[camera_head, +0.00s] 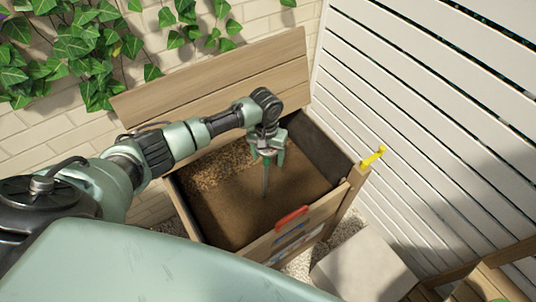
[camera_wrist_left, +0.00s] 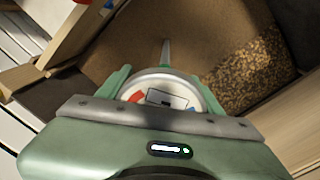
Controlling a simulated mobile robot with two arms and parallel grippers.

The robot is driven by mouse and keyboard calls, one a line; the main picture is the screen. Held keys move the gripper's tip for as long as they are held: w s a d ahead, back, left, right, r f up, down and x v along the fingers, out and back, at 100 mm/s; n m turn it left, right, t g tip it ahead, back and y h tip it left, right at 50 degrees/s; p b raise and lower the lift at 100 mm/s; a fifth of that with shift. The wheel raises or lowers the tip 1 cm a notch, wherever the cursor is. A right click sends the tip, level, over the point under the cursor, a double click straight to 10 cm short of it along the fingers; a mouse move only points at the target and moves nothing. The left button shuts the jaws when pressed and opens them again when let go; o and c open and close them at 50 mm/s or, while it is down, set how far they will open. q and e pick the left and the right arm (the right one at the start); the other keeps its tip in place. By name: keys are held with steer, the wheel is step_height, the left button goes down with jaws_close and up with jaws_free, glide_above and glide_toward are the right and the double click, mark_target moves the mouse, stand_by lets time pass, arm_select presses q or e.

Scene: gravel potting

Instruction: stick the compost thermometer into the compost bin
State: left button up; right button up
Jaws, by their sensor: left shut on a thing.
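The compost thermometer has a round white dial (camera_wrist_left: 166,92) with red and blue marks and a thin grey probe (camera_head: 266,180). My left gripper (camera_head: 268,153) is shut on the dial head, with one green finger on each side in the left wrist view (camera_wrist_left: 167,84). The probe points down over the compost, roughly upright. I cannot tell whether its tip touches or enters the compost. The wooden compost bin (camera_head: 258,246) stands open below the gripper, filled with brown compost (camera_head: 225,205). My right gripper is not in view.
The bin's wooden lid (camera_head: 215,80) is tilted back toward the brick wall. A red handle (camera_head: 292,218) is on the front, and a yellow piece (camera_head: 373,157) sticks out at the right corner. A pale block (camera_head: 362,270) and white slatted fence (camera_head: 430,110) stand at the right.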

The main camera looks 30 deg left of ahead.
arm_select(q)
steer(key=shift+f+b, duration=0.7)
steer(key=shift+f, duration=0.85)
steer(key=shift+f+b, duration=0.95)
steer(key=shift+f, duration=0.9)
step_height(320, 180, down, 2)
steer(key=shift+b, duration=0.65)
steer(key=o, duration=1.8)
